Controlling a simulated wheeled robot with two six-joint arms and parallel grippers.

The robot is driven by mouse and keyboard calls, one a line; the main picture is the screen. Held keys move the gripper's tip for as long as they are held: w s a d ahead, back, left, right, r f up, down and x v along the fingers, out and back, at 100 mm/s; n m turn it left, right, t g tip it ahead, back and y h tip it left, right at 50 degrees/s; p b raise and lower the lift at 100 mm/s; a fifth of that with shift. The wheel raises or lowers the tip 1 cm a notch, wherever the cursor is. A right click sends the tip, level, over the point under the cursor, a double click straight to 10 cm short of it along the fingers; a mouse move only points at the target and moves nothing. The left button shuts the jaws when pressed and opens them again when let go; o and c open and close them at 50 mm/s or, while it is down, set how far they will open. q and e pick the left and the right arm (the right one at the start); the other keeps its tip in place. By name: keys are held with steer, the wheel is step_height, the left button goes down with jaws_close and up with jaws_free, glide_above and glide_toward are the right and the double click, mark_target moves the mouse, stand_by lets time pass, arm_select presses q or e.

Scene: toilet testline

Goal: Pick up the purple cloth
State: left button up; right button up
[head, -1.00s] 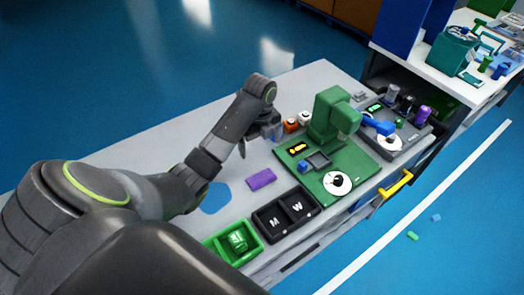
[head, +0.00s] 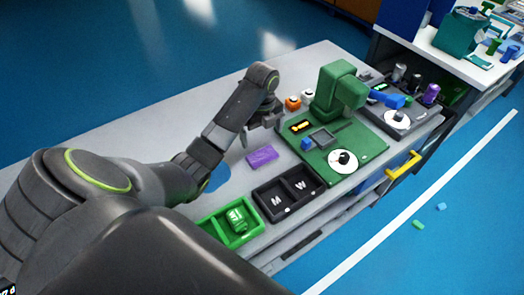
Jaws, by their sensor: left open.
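The purple cloth (head: 262,156) lies flat on the grey bench top (head: 130,140), left of the green machine's base plate and behind the black tray. My left gripper (head: 262,128) is open and empty. It hangs above the bench, a little beyond the cloth in the picture, with its fingers pointing down. It appears apart from the cloth. My right gripper does not show.
A black tray (head: 289,193) marked M and W and a green tray (head: 230,222) stand at the front. The green machine (head: 338,88) stands right of the cloth. Orange (head: 293,103) and white (head: 308,96) small items sit behind.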

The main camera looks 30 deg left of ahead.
mark_target(262, 154)
arm_select(q)
step_height(262, 154, down, 4)
steer(key=b, duration=0.2)
steer(key=shift+r+b, duration=0.2)
steer(key=shift+b, duration=0.15)
steer(key=shift+s+f+b, duration=0.1)
steer(key=shift+f+b, duration=0.85)
steer(key=shift+f, duration=0.1)
step_height(262, 154, down, 4)
steer(key=shift+s+d+r, duration=0.1)
steer(key=shift+r, duration=0.15)
steer(key=c, duration=0.7)
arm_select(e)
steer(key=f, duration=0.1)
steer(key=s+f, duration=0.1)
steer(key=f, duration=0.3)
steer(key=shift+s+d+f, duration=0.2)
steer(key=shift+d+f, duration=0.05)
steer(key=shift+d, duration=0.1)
